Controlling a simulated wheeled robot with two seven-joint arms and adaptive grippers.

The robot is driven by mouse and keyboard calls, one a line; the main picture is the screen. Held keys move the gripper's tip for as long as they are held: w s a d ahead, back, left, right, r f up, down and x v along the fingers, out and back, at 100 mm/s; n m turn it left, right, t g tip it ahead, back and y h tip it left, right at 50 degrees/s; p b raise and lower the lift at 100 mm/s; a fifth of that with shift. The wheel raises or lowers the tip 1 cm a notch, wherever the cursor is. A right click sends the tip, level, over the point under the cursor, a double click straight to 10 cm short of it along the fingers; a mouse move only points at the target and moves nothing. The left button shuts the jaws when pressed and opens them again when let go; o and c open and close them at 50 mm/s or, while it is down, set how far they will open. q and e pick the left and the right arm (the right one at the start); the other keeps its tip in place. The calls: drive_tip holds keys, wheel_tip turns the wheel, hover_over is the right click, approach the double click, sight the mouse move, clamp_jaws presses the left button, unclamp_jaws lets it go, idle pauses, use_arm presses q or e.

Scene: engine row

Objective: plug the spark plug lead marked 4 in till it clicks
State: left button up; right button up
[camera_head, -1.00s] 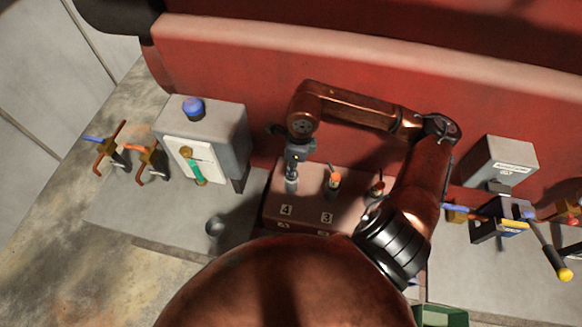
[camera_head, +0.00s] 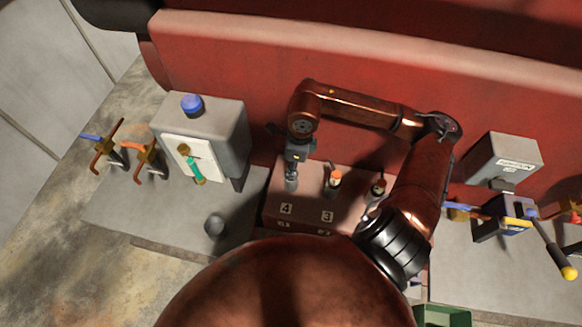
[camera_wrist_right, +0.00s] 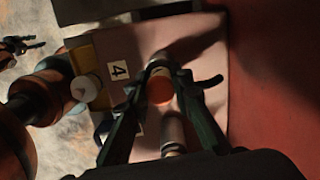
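The engine block (camera_head: 271,206) is a brown-red box with number plates along its front. The plate marked 4 (camera_head: 286,209) is at its left end and also shows in the right wrist view (camera_wrist_right: 120,70). My right gripper (camera_head: 291,184) points down over that end. In the right wrist view its fingers (camera_wrist_right: 160,84) are closed on both sides of an orange-topped lead, lead 4 (camera_wrist_right: 160,91). How deep the lead sits on its plug is hidden. A dark forked shape at the wrist view's left edge, seemingly my left gripper (camera_wrist_right: 20,45), is too small to read.
A grey box with a blue dome (camera_head: 205,135) stands left, beside valves with orange handles (camera_head: 147,155). A red wall (camera_head: 225,70) rises behind. A small grey knob (camera_head: 214,225) is in front.

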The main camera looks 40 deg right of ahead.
drive_tip(key=o, duration=0.6)
drive_tip(key=shift+c, duration=0.2)
drive_tip(key=shift+r, duration=0.1)
